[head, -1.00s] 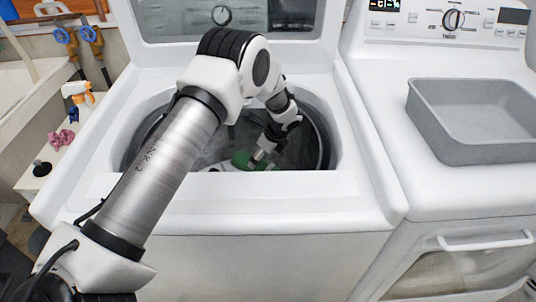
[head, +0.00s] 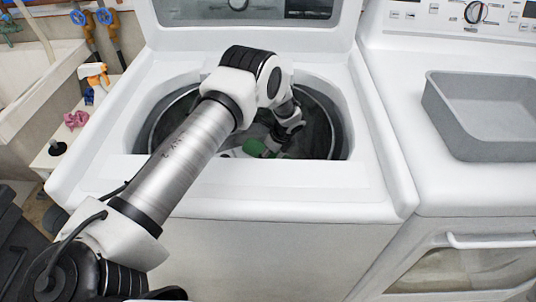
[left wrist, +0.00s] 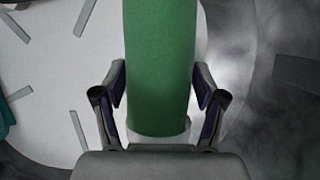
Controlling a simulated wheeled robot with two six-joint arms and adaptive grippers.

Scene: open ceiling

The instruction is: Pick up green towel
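The green towel (head: 255,148) lies rolled up inside the open washer drum, partly hidden by my arm and the front rim. In the left wrist view the green towel (left wrist: 160,65) runs upright down the middle. My left gripper (head: 272,146) reaches down into the drum beside it. In the left wrist view my left gripper (left wrist: 158,95) is open, with one finger on each side of the towel's near end. Small gaps show between the fingers and the towel. My right gripper is not in view.
The washer's rim (head: 270,174) surrounds the drum (head: 325,125). A grey bin (head: 480,140) sits on the machine to the right. A spray bottle (head: 95,78), a pink cloth (head: 76,119) and a black-based item (head: 57,148) stand on a ledge at left.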

